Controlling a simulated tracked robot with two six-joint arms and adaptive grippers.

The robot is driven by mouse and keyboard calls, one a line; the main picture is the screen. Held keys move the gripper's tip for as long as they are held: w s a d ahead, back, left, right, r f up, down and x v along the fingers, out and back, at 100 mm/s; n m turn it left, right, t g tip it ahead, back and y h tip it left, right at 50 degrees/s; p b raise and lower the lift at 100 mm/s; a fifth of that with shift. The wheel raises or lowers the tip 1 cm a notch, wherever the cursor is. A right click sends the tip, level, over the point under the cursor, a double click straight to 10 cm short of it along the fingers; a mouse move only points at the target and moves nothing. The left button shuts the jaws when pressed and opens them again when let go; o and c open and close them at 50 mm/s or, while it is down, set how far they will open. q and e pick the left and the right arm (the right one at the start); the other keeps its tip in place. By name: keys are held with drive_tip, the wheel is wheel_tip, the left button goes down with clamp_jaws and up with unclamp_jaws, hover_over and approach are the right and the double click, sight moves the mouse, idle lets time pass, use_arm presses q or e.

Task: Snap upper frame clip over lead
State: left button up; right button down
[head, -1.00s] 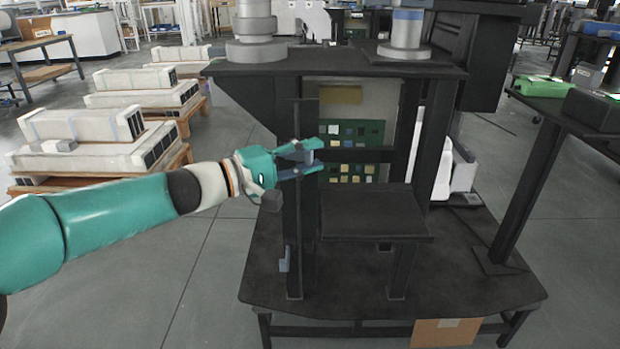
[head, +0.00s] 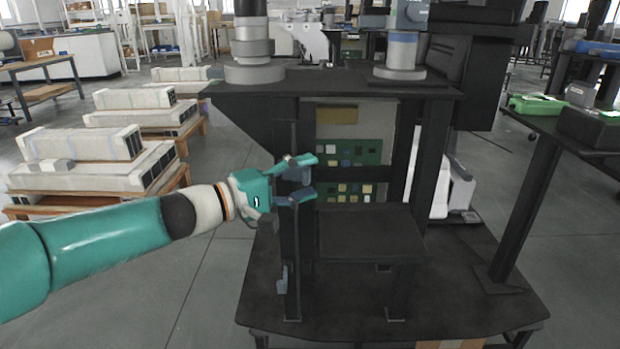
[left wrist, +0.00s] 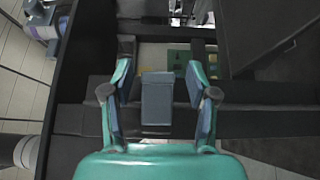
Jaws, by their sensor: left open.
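My left gripper (head: 308,178) is open at the left front post (head: 291,245) of the dark frame. In the left wrist view my left gripper (left wrist: 159,80) has one finger on each side of a blue-grey block (left wrist: 157,102), which looks like the upper clip. A gap shows between the block and each finger. In the head view the upper clip (head: 296,174) is partly hidden between the fingers. A similar lower clip (head: 281,286) sits low on the same post. I cannot make out the lead for certain, or whether the clip is closed over it. My right gripper is not in view.
A dark shelf (head: 370,235) juts out right of the post, with a panel of small coloured parts (head: 350,153) behind. The frame's top plate (head: 330,82) overhangs the gripper. Floor to the left is open; pale boxes (head: 85,145) stand farther back.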

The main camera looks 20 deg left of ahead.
use_arm(q)
drive_tip(key=v, duration=1.1)
drive_tip(key=shift+f, duration=0.1)
